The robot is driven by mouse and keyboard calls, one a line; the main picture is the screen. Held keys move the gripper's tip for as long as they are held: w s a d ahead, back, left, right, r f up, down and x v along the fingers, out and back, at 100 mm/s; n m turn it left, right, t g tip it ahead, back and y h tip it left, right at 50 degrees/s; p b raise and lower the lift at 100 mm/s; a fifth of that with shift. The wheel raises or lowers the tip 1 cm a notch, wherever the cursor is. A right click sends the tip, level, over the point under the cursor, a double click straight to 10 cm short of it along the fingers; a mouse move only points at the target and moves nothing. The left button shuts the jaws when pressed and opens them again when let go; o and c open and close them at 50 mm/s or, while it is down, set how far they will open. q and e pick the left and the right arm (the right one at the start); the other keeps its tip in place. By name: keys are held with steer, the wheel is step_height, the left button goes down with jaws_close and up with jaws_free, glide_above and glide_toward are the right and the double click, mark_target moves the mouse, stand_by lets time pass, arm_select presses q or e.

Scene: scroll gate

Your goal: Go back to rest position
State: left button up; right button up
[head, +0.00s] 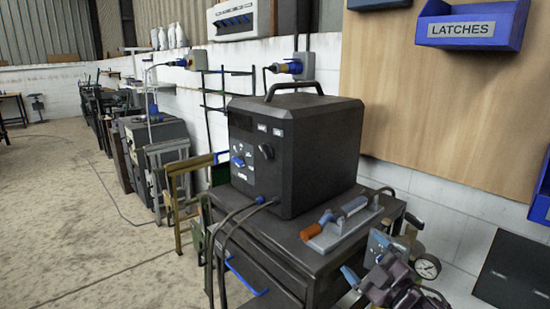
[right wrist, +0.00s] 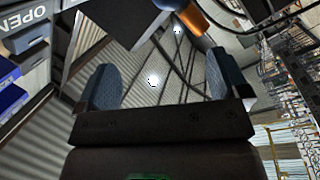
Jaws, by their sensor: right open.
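My right gripper (head: 362,288) shows at the bottom right of the head view, in front of the dark cart. In the right wrist view its two blue-padded fingers (right wrist: 162,82) stand wide apart with nothing between them. An orange part (right wrist: 196,20) shows beyond the fingers near the top of that view. My left gripper is not in the head view.
A black welding machine (head: 295,155) stands on a dark cart (head: 270,232). A metal tool with an orange handle (head: 318,226) lies beside it. A gauge (head: 427,266) is near my right arm. A blue LATCHES bin (head: 470,28) hangs on the wooden board. Open floor (head: 75,215) lies left.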

steer(key=s+d+f+m+g+h, duration=0.3)
steer(key=s+f+m, duration=0.3)
steer(key=s+f, duration=0.7)
steer(key=s+d+f+m+g+h, duration=0.3)
steer(key=s+d+f+m+h, duration=0.2)
steer(key=s+f, duration=0.9)
steer(key=s+m, duration=0.2)
steer(key=s, duration=0.1)
steer(key=shift+f+m, duration=0.3)
steer(key=shift+c, duration=0.4)
